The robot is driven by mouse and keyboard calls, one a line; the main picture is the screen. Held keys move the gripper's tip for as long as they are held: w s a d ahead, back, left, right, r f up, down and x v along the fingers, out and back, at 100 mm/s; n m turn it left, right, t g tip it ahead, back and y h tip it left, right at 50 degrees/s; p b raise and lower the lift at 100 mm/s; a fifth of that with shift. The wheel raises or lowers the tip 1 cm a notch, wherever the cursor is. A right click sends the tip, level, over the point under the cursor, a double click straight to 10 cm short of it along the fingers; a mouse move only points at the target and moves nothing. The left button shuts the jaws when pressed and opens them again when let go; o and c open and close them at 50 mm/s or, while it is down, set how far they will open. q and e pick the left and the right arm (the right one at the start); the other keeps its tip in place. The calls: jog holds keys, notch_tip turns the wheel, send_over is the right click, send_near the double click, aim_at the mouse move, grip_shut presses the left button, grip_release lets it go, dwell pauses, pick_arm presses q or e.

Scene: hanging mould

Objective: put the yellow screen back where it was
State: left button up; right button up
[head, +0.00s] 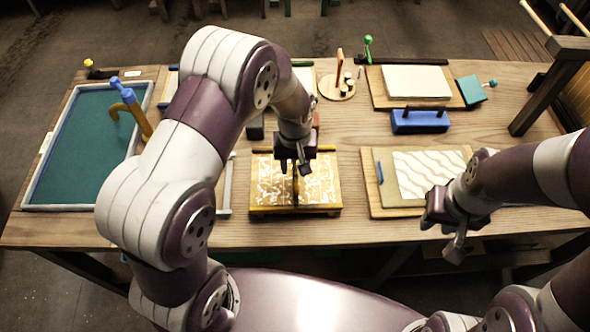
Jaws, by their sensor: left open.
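The yellow screen (263,187) lies flat near the middle of the bench, with a yellow-brown frame and a white-speckled face. A dark upright piece stands at its middle, just below my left gripper. My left gripper (292,170) is open above the screen's middle; I cannot tell whether its fingers touch the upright piece. The arm hides part of the bench behind it. My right gripper (443,232) hangs over the front edge of the bench, in front of a board with a wavy-patterned sheet (422,172). Its fingers look apart and empty.
A blue-green tray (84,150) fills the left end of the bench. A blue block with a handle (419,122), a pale stack (416,82) and a teal block (472,90) stand at the back right. Bare wood (345,140) shows between the screen and the wavy-sheet board.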

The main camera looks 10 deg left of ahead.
aim_at(294, 169)
pick_arm(q)
notch_tip(294, 169, up, 9)
jog(key=s+a+r+m, duration=0.1)
jog(key=s+a, duration=0.2)
jog(key=s, duration=0.3)
jog(key=s+a+m+t, duration=0.1)
jog(key=s+a+m, duration=0.1)
jog(key=s, duration=0.5)
jog(key=shift+a+r, duration=0.4)
jog(key=shift+a, duration=0.1)
